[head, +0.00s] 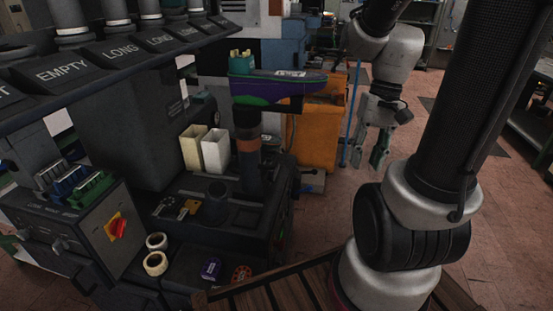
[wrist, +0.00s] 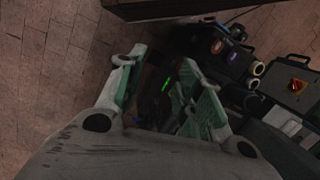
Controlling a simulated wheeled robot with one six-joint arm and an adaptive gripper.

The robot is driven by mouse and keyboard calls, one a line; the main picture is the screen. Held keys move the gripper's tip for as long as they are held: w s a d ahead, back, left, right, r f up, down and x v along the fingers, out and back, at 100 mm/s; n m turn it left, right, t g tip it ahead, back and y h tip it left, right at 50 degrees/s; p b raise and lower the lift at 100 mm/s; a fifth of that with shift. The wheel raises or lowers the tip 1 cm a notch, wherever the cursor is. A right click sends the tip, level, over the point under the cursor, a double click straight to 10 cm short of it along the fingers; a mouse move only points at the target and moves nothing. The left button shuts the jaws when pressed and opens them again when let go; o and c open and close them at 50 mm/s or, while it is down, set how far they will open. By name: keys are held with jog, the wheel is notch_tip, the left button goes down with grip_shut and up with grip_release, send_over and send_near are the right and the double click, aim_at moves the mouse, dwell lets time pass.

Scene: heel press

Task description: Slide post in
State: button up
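A dark upright post (head: 248,140) with a brown band stands on the machine's black bench. It carries a purple and green shoe-shaped piece (head: 278,88) on top. I cannot tell which post the task means. My gripper (head: 379,155) hangs fingers down over the floor, right of the machine and apart from both posts. In the wrist view my gripper (wrist: 160,78) has its green-padded fingers spread, with nothing held between them.
A labelled rack (head: 120,50) reading EMPTY and LONG overhangs the left. Two cream bins (head: 203,150), tape rolls (head: 156,254) and a control box with a red switch (head: 116,228) are near the posts. An orange cabinet (head: 318,135) stands behind. The floor around my gripper is clear.

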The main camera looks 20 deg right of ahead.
jog(key=w+a+f+m+g+y, duration=0.1)
jog(key=a+f+m+y, duration=0.15)
jog(key=f, duration=0.25)
jog(key=w+a+f+m+y, duration=0.1)
jog(key=w+f+y, duration=0.1)
jog(key=f+y, duration=0.25)
jog(key=n+t+y, duration=0.1)
jog(key=t+y, duration=0.3)
jog(key=t, duration=0.7)
send_near(275, 158)
jog(key=w+a+f, duration=0.1)
jog(key=a, duration=0.1)
jog(key=x, duration=0.7)
jog(key=shift+w+a+f, duration=0.1)
jog(key=shift+w+f, duration=0.1)
jog(key=shift+w, duration=0.05)
grip_shut()
